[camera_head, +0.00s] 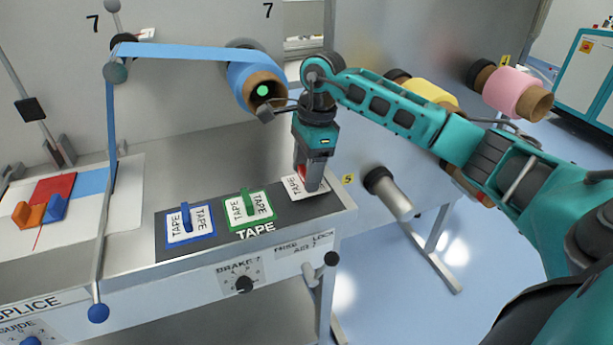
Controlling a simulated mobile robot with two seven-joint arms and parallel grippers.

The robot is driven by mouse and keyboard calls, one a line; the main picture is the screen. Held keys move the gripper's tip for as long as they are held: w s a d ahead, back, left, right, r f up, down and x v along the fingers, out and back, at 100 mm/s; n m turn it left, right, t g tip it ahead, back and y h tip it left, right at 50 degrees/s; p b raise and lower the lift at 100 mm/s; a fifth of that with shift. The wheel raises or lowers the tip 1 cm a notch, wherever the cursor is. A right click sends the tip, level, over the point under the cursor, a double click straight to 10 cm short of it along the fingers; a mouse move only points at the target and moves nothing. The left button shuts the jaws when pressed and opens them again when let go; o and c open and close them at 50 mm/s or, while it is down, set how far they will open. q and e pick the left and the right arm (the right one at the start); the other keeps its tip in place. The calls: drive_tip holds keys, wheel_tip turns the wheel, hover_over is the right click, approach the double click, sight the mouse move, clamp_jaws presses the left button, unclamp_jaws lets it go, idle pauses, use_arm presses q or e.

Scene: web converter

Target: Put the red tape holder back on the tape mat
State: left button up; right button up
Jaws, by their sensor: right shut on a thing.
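My right gripper (310,184) points down over the right end of the dark tape mat (215,228) and is shut on the red tape holder (301,171). Only a small red part shows between the fingers. A white card lettered TAPE (294,187) lies directly below and beside the fingertips; the fingers hide part of it. I cannot tell whether the holder touches the mat. The blue tape holder (187,210) and the green tape holder (249,204) stand on the mat to the left. My left gripper is not in view.
A blue web roll (250,85) is behind my right gripper. Yellow (430,92) and pink (510,90) rolls are to the right. The splice table (115,225) with orange and blue clips is left.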

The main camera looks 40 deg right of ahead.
wheel_tip(320, 180, down, 2)
drive_tip(key=shift+f, duration=0.1)
drive_tip(key=shift+f, duration=0.2)
drive_tip(key=o, duration=1.1)
drive_tip(key=shift+r, duration=0.1)
drive_tip(key=shift+r, duration=0.6)
drive_tip(key=r, duration=0.3)
drive_tip(key=d+r, duration=0.1)
drive_tip(key=r, duration=0.7)
drive_tip(key=shift+s+d, duration=0.2)
drive_tip(key=shift+d, duration=0.15)
